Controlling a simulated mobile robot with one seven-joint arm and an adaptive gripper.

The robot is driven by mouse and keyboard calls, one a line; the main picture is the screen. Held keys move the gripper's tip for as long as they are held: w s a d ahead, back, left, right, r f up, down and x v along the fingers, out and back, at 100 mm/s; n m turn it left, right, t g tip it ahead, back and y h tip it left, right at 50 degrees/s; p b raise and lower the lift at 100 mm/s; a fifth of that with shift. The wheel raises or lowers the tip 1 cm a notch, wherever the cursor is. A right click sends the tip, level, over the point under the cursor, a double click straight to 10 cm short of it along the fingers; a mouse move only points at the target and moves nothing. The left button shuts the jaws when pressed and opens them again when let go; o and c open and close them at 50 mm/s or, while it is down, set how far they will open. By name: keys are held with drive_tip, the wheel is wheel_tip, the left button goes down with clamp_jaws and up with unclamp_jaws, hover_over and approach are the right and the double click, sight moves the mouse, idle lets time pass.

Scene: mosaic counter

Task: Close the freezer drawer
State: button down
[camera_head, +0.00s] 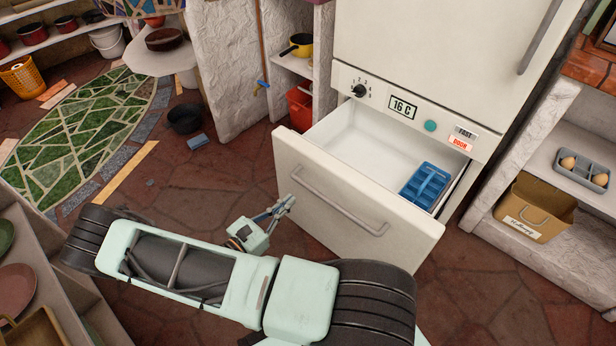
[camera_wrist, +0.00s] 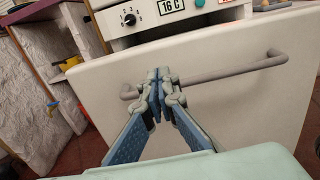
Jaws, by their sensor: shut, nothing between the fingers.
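The freezer drawer (camera_head: 360,240) is white and stands pulled open below the control panel of the white fridge. A blue ice tray (camera_head: 426,186) lies inside it at the right. The drawer front has a grey bar handle (camera_head: 338,203), which also shows in the wrist view (camera_wrist: 225,73). My gripper (camera_head: 286,203) is shut and empty, in front of the left part of the drawer front. In the wrist view my gripper (camera_wrist: 158,76) overlaps the handle near its left end. I cannot tell whether the fingertips touch the handle or the front.
The fridge control panel (camera_head: 405,108) reads 16 C. A shelf with a labelled bin (camera_head: 520,208) and an egg tray (camera_head: 582,172) stands at the right. A red bucket (camera_head: 300,105) sits left of the drawer. Stone floor (camera_head: 215,190) is open to the left.

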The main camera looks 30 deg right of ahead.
sight(325, 169)
drive_tip(key=b+x, duration=0.1)
drive_tip(key=x, duration=1.2)
drive_tip(key=shift+d+b, duration=0.35)
drive_tip(key=shift+b, duration=0.05)
drive_tip(key=shift+w+d, duration=0.1)
